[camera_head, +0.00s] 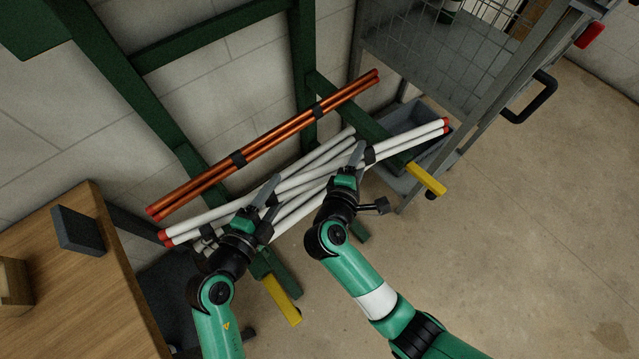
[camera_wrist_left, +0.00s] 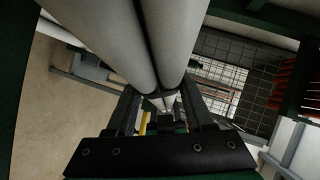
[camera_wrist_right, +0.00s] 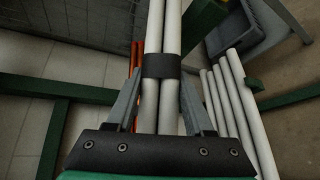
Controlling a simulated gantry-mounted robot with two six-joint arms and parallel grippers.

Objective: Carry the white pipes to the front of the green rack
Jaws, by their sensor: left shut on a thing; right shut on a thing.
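A strapped pair of white pipes (camera_head: 410,139) with red end caps slants across the green rack (camera_head: 302,65) in the head view. My left gripper (camera_head: 268,192) is shut on the pair towards its left end; the pipes fill the upper left wrist view (camera_wrist_left: 150,45). My right gripper (camera_head: 355,160) is shut on the pair right of its middle, near a black strap in the right wrist view (camera_wrist_right: 162,66). Several other white pipes (camera_head: 325,150) lie beside and below the pair at a different slant. Whether the pair touches them is unclear.
Copper pipes (camera_head: 285,131) with red caps lie behind on the rack. Yellow-tipped rack arms (camera_head: 426,179) jut forward. A wooden table (camera_head: 75,290) stands at left, a grey wire cart (camera_head: 430,60) with a grey bin (camera_head: 425,108) at right. Floor at right is clear.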

